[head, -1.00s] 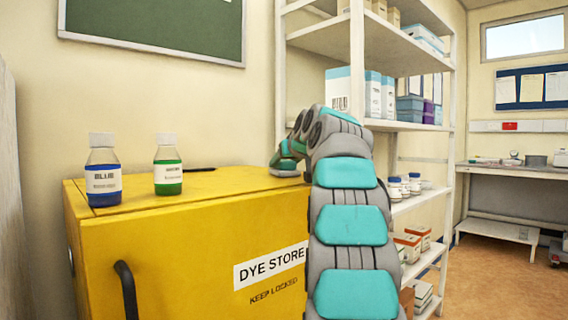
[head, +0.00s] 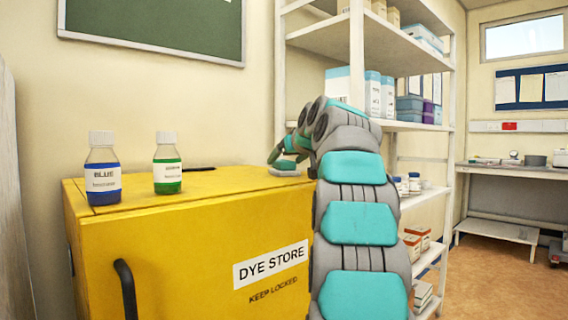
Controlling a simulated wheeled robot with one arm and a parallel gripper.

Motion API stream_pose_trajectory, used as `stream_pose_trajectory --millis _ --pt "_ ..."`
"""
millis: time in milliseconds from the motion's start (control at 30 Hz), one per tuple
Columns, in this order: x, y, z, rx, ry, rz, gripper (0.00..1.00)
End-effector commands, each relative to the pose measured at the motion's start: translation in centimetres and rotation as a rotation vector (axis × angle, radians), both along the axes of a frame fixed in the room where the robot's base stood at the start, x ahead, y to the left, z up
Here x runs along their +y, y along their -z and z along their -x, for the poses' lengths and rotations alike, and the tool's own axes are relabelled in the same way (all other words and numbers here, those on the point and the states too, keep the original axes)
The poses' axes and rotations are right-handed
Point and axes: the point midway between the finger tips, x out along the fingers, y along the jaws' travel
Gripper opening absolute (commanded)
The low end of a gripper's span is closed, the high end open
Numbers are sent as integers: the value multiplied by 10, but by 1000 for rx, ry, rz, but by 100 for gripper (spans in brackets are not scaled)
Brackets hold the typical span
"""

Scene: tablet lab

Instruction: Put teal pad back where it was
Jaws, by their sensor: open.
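My gripper (head: 277,158) is at the far end of my teal and grey arm, low over the back right of the yellow cabinet's top (head: 235,183). It is open, though its fingers are small and partly hidden by my wrist. A small flat pale grey-teal thing (head: 284,172) lies on the cabinet top just below the gripper. It may be the teal pad, but I cannot tell for sure. I see no other thing that could be the pad.
A blue-filled bottle (head: 103,170) and a green-filled bottle (head: 167,164) stand upright on the cabinet's left part. A thin dark item (head: 200,169) lies behind them. White shelving (head: 357,80) with boxes stands right of the cabinet, behind my arm. The cabinet's front middle top is clear.

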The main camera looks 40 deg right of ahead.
Motion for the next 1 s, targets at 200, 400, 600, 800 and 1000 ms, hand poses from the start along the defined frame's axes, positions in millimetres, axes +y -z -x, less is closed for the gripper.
stream_pose_trajectory --millis 200,400,600,800,1000 --pt "15 -18 40 -4 -3 3 89" --pt "26 -34 73 -6 -1 2 89" --pt "29 -37 84 -1 -2 0 89" --pt "29 -37 84 0 -2 0 89" --pt "29 -37 84 -1 -1 1 89"
